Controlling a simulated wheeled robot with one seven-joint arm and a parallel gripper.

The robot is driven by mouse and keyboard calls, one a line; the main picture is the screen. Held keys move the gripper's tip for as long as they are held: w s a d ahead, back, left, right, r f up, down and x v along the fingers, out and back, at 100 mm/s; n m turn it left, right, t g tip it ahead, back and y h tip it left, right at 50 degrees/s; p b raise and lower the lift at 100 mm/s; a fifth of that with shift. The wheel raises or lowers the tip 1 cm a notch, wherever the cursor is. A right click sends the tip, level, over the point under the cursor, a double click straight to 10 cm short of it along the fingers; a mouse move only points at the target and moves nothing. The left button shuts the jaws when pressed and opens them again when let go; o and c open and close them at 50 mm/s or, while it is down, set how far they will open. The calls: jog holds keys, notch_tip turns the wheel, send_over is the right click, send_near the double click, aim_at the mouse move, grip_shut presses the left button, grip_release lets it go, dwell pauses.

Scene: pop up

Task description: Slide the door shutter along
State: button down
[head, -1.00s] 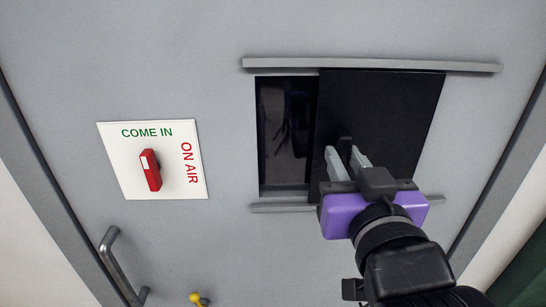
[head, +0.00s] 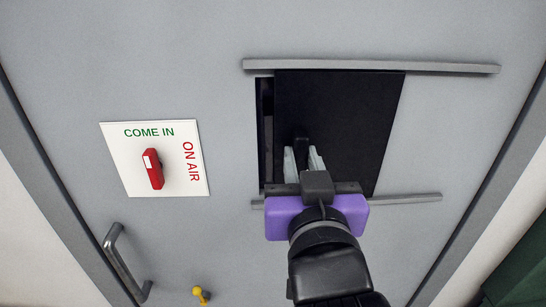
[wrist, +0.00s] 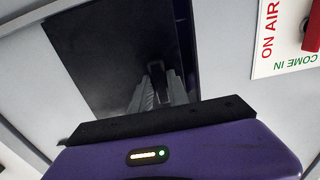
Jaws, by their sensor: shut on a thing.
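The black door shutter (head: 345,120) sits between two grey rails on the grey door, covering most of the window opening. A narrow strip of the window (head: 266,130) shows along its left edge. My gripper (head: 303,157) is in front of the shutter's lower left part, its fingers shut on the dark shutter handle (head: 301,145). In the wrist view the shutter (wrist: 120,60) fills the upper left, and the fingers (wrist: 158,88) reach up to it; they largely hide the handle there.
The upper rail (head: 370,66) and lower rail (head: 405,199) extend right past the shutter. Left of it are a white COME IN / ON AIR sign (head: 120,160) with a red knob (head: 153,168), a metal door handle (head: 122,265) and a yellow knob (head: 198,292).

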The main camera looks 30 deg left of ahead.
jog(key=shift+s+a+r+p, duration=0.1)
jog(key=shift+s+a+p, duration=0.1)
jog(key=shift+s+a, duration=0.55)
jog(key=shift+s+a+p, duration=0.2)
jog(key=shift+s+a, duration=0.2)
jog(key=shift+a, duration=0.55)
jog(key=c, duration=1.2)
grip_release()
jog(key=shift+d, duration=0.1)
